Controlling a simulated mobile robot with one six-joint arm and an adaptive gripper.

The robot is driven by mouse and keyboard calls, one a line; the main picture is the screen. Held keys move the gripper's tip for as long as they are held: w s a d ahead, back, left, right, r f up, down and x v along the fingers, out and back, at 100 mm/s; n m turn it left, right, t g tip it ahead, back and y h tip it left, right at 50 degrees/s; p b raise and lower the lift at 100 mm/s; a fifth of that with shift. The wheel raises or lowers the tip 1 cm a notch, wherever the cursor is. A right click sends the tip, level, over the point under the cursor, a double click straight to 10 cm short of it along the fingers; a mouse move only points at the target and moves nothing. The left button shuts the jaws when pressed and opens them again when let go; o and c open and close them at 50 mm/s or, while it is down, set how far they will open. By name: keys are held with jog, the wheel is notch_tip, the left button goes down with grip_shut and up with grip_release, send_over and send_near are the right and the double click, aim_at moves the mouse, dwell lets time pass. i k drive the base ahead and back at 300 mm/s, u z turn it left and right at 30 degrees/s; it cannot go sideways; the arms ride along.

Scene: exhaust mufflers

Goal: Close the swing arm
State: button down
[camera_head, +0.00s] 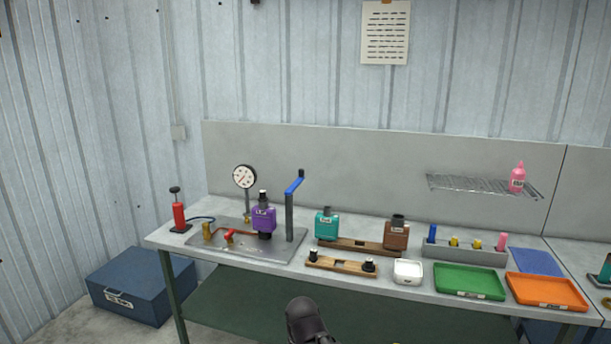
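The swing arm (294,184) is a blue bar on top of a grey post (289,218), which stands on the right part of a metal test plate (256,253). The bar points up and to the right in the picture, toward the back panel, and is turned away from the purple muffler (264,220). That muffler stands upright on the plate, left of the post, with a dark piece on its top. A dark rounded part of my arm shows at the bottom middle, in front of the bench. My gripper's fingers do not show.
A gauge (244,178), a red pump (179,213) and a red-handled valve (230,235) stand near the plate. Right of the post are a teal muffler (327,224), a brown muffler (396,233), a wooden holder (341,264), and green (469,282) and orange (546,292) trays.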

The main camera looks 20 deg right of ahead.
aim_at(300, 172)
jog(key=z, duration=0.05)
jog(key=i, duration=1)
jog(key=u, duration=0.05)
